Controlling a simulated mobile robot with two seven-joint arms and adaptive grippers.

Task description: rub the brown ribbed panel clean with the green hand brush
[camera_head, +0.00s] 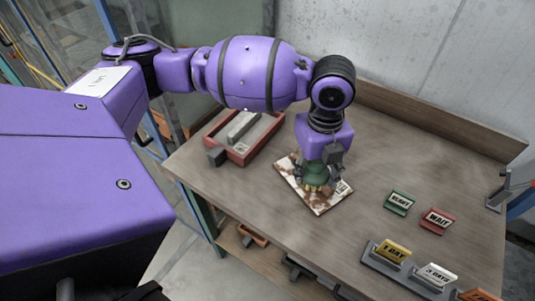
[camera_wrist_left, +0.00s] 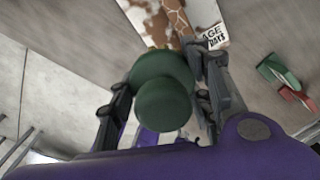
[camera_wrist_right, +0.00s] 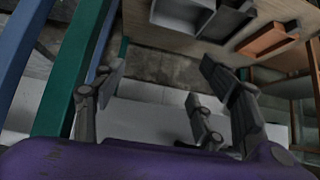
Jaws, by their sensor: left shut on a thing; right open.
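The panel (camera_head: 334,202) lies flat on the table in the head view, patched brown and white, with a printed label at its right corner. Part of it also shows at the top of the left wrist view (camera_wrist_left: 204,14). My left gripper (camera_head: 319,170) is shut on the green hand brush (camera_wrist_left: 162,90) and holds it over the panel, bristles down. The bristles appear to meet the panel, but I cannot tell if they press on it. The gripper and brush hide the panel's middle. My right gripper (camera_wrist_right: 162,68) is open and empty, away from the panel.
A red tray (camera_head: 242,158) with grey pieces sits left of the panel. A green RESET sign (camera_head: 400,202) and a red WAIT sign (camera_head: 437,220) stand at right. A grey rack (camera_head: 405,271) with day signs is at the front. The table's back right is clear.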

